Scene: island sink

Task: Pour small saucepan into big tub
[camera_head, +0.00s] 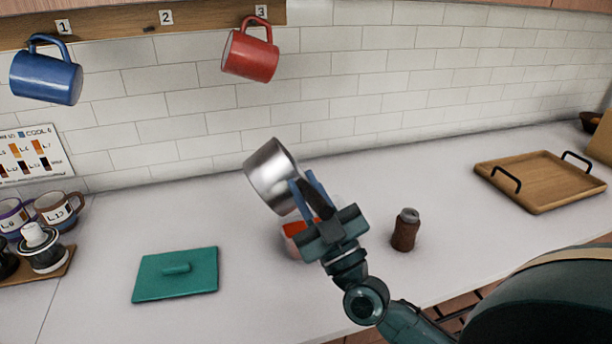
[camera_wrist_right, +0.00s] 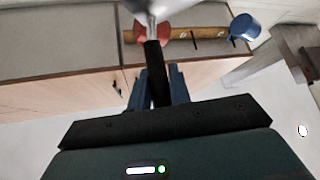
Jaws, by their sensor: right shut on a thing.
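A silver saucepan (camera_head: 268,178) is held tilted above the counter, left of my right gripper (camera_head: 312,192). My right gripper is shut on its black handle, which shows between the fingers in the right wrist view (camera_wrist_right: 156,75). The inside of the pan and any contents cannot be made out. A container with orange-red showing at its top (camera_head: 292,230) stands on the counter below the pan, probably the big tub. My gripper hides most of it. A flat teal lid (camera_head: 177,282) lies on the counter to the left. My left gripper is out of view.
A brown jar (camera_head: 405,231) stands right of my gripper. A wooden tray (camera_head: 540,180) with black handles lies farther right. Blue (camera_head: 45,78) and red (camera_head: 250,56) mugs hang at the back wall. More mugs (camera_head: 58,208) stand at the left. The counter between jar and tray is clear.

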